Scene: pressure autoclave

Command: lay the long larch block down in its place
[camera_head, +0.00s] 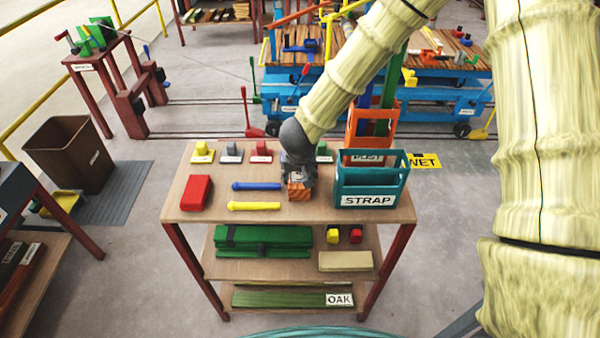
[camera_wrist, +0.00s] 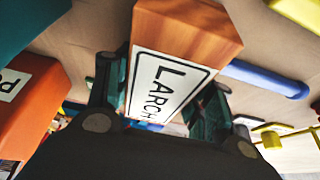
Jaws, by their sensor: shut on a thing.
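The larch block (camera_wrist: 182,28) is orange-brown wood with a white label reading LARCH. In the wrist view it lies between the two fingers of my gripper (camera_wrist: 160,100), which is shut on it. In the head view my gripper (camera_head: 298,172) is above the top of the wooden table (camera_head: 215,208), and the block's end (camera_head: 298,191) shows just below it. Most of the block is hidden by the gripper and arm there. I cannot tell whether the block touches the tabletop.
A teal STRAP crate (camera_head: 370,183) and an orange crate (camera_head: 369,128) stand close on the right. Blue (camera_head: 256,186) and yellow (camera_head: 254,206) bars and a red block (camera_head: 196,192) lie on the left. Small coloured pieces line the back edge. The tabletop's front strip is clear.

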